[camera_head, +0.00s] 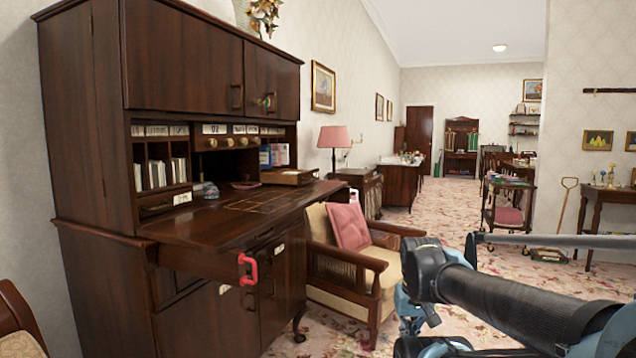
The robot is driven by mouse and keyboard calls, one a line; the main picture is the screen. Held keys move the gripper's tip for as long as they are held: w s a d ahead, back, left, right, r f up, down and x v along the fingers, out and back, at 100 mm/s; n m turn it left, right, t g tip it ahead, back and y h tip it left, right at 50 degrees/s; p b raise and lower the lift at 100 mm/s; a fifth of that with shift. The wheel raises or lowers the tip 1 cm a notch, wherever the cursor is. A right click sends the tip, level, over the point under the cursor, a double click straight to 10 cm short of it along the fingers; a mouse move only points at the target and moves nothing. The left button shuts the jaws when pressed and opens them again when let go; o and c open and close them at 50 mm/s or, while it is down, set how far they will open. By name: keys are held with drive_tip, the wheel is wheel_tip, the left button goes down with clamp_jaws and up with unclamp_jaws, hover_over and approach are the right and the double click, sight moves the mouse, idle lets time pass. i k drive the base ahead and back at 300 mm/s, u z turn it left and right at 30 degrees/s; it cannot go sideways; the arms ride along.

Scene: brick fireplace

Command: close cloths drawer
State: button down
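A dark wood secretary cabinet (190,70) stands at the left. Under its writing surface, a wide drawer (200,262) with a red handle (248,269) appears to stick out from the front. A small wooden drawer or box (289,177) projects at the right of the desk's inner shelf. Another small drawer (158,207) sits below the left pigeonholes. The labels are too small to read, so I cannot tell which is the cloths drawer. My arm crosses the lower right, well apart from the cabinet. I cannot make out my gripper's fingers.
A wooden armchair (375,285) with a pink cushion (349,227) stands just right of the cabinet. Part of another chair (17,318) is at the lower left. A pink-shaded lamp (334,137) and side tables are behind. Patterned carpet (450,205) is open toward the back.

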sight(276, 176)
drive_tip(key=u, duration=0.05)
drive_tip(key=i, duration=1)
drive_tip(key=z, duration=0.05)
